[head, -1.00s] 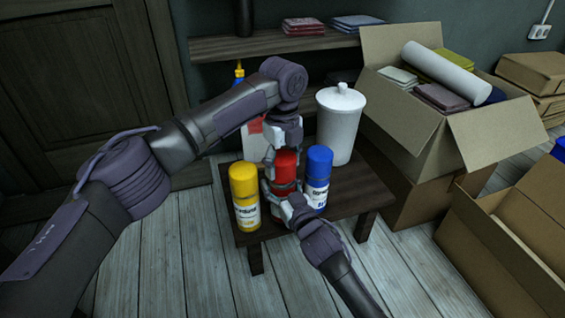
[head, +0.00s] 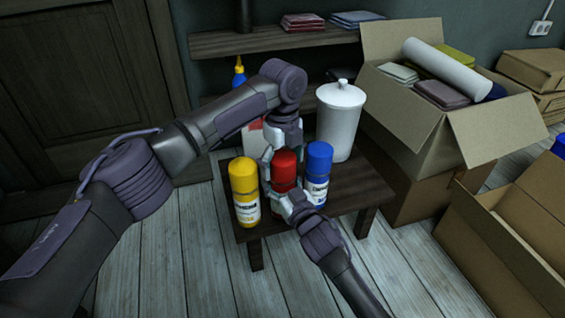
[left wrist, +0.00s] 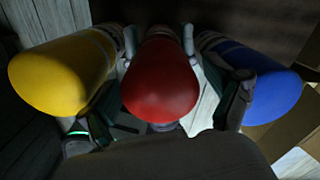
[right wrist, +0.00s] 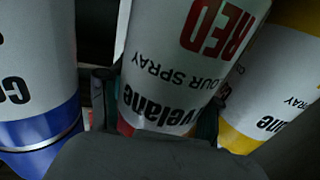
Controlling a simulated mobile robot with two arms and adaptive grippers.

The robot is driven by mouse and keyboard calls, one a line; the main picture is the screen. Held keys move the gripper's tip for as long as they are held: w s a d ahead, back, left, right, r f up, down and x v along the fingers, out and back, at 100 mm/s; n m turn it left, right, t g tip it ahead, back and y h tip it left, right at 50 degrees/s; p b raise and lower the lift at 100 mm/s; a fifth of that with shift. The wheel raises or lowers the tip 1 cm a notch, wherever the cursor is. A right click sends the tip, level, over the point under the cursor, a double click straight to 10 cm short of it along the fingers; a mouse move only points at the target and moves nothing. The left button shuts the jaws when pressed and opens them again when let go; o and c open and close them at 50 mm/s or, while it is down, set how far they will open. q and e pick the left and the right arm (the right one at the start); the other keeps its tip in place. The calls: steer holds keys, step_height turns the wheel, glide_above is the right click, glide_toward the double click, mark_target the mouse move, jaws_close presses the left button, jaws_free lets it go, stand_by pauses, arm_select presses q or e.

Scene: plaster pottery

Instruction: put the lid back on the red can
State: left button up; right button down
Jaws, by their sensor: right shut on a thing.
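The red lid (head: 284,160) sits on top of the red can between the yellow and blue cans; it also shows in the left wrist view (left wrist: 160,85). Its seam is hidden. The red can's body (right wrist: 185,60), white with red lettering, fills the right wrist view's middle. My left gripper (head: 272,165) is above the can, its fingers spread open at either side of the lid. My right gripper (right wrist: 158,110) is shut on the can's body from the near side.
A yellow can (head: 244,190) and a blue can (head: 318,175) stand close on either side. A white lidded jar (head: 340,125) stands behind on the small dark table (head: 365,180). Open cardboard boxes (head: 480,150) are at the right.

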arm_select(q)
steer(key=shift+r, duration=0.1)
step_height(320, 180, up, 12)
steer(key=shift+f, duration=0.1)
stand_by(0.4)
arm_select(e)
steer(key=shift+c, duration=0.7)
jaws_free()
steer(key=v, duration=1.2)
steer(key=shift+s+d, duration=0.1)
